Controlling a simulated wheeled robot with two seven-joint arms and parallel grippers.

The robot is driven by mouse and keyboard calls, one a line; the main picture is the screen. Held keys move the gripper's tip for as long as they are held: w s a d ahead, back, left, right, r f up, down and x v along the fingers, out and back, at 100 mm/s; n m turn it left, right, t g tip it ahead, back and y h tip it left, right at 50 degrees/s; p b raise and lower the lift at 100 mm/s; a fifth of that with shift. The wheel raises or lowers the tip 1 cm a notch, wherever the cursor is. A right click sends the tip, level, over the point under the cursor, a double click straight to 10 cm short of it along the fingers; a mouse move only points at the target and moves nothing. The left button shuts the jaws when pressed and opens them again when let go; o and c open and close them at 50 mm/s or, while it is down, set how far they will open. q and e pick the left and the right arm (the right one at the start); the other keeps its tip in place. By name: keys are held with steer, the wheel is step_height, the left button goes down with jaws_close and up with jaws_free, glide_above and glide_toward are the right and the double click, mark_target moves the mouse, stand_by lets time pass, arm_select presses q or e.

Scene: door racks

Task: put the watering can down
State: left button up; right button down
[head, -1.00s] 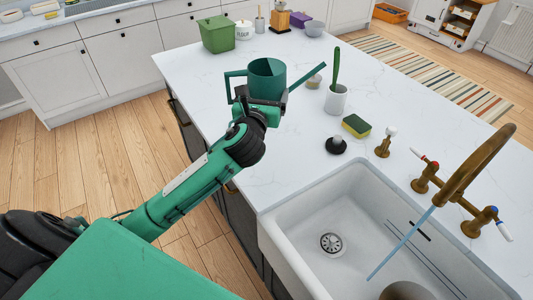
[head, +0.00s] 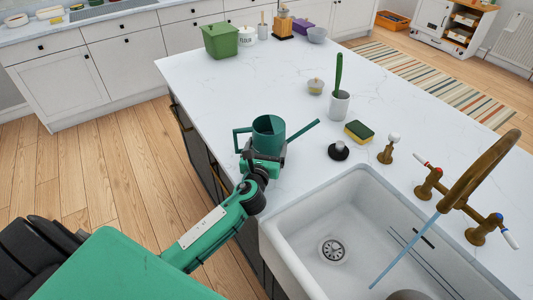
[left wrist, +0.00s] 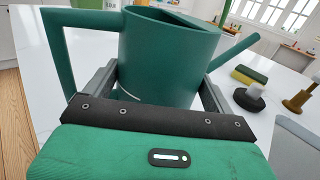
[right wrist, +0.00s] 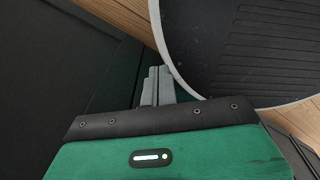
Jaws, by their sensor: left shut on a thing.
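The dark green watering can (head: 268,134) is upright near the left edge of the white counter (head: 215,95), with its handle to the left and its spout to the right. My left gripper (head: 264,160) is shut on the can's body from the near side. In the left wrist view the can (left wrist: 165,55) sits between the two grey fingers (left wrist: 157,88). Its base is hidden by the gripper, so I cannot tell whether it touches the counter. My right gripper (right wrist: 158,85) is shut and empty, seen only in the right wrist view, low beside dark surfaces.
A sponge (head: 359,132), a black-based stopper (head: 339,151), a cup with a green brush (head: 339,104) and a small lidded pot (head: 315,86) stand to the right. The sink (head: 330,220) and brass tap (head: 470,185) are nearer. The counter behind the can is clear.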

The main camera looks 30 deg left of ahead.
arm_select(q)
step_height(320, 180, down, 3)
steer(key=shift+r, duration=0.2)
steer(key=shift+f, duration=0.15)
steer(key=o, duration=0.9)
steer(key=shift+c, duration=0.2)
steer(key=b+v, duration=0.2)
steer(key=v, duration=0.8)
steer(key=shift+s+d, duration=0.15)
steer(key=shift+s, duration=0.15)
steer(key=shift+s+d, duration=0.15)
steer(key=shift+s, duration=0.5)
